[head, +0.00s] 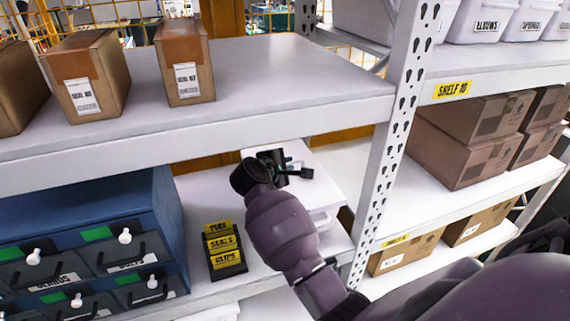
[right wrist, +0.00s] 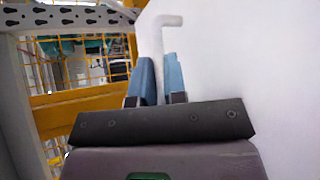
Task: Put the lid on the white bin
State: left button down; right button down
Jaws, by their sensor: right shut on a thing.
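My right gripper (head: 288,170) reaches into the middle shelf bay from below right. It is shut on the white bent handle of the lid. In the right wrist view its blue fingertips (right wrist: 161,80) stand either side of the handle (right wrist: 154,38). The flat white lid (head: 325,178) shows beyond the gripper, and its broad face (right wrist: 235,65) fills the right of the wrist view. Part of the white bin (head: 322,218) shows under the lid's right front edge. The gripper and arm hide the rest. I cannot tell whether the lid touches the rim. My left gripper is not in view.
A blue drawer cabinet (head: 165,205) stands left on the same shelf. A small black holder with yellow labels (head: 224,250) stands between it and my arm. A shelf board (head: 250,75) with cardboard boxes is above. A perforated post (head: 395,130) stands close on the right.

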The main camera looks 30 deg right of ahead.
jog(key=c, duration=1.1)
grip_release()
pick_arm(q)
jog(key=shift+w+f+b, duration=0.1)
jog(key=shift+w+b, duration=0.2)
jog(key=shift+b, duration=0.25)
pick_arm(e)
jog(key=v, duration=1.1)
jog(key=shift+f, duration=0.1)
jog(key=shift+s+d, duration=0.1)
